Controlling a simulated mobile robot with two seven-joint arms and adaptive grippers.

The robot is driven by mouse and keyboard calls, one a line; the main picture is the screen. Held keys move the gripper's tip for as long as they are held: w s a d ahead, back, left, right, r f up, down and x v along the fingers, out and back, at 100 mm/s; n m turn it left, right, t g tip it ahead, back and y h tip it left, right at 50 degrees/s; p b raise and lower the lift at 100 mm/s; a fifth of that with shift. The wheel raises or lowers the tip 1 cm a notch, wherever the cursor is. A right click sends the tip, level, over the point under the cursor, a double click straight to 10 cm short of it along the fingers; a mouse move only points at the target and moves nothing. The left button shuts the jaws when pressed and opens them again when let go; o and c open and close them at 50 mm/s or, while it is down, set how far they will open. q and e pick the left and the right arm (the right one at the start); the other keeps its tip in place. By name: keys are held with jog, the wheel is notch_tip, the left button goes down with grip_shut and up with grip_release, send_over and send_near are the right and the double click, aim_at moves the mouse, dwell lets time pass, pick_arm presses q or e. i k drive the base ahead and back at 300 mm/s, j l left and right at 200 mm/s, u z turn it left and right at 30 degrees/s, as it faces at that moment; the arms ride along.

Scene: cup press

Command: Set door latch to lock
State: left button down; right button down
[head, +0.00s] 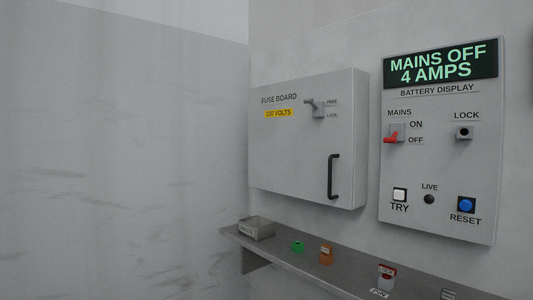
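The door latch (318,108) is a small grey block with a short lever, at the upper right of the closed fuse board door (290,160). FREE is printed above LOCK to its right. The lever sticks out to the left and slightly up, level with the FREE mark; its exact setting is hard to tell at this size. A black handle (333,177) is lower on the door. Neither of my grippers is in view.
The battery display panel (440,190) at right reads MAINS OFF, 4 AMPS, and its red mains lever (391,139) is at OFF. A metal shelf (300,265) below holds a small tray (257,229), a green piece (297,246), an orange piece (326,254) and a red lock item (386,275).

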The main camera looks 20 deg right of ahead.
aim_at(311, 101)
jog(key=i+l, duration=0.2)
jog(key=i, duration=0.25)
jog(key=i+l, duration=0.2)
jog(key=i, duration=0.2)
jog(key=i+l, duration=0.2)
jog(key=i, duration=0.25)
jog(key=i+l+u, duration=0.1)
jog(key=i, duration=0.35)
jog(key=k+l+u, duration=0.1)
jog(key=i+z, duration=0.1)
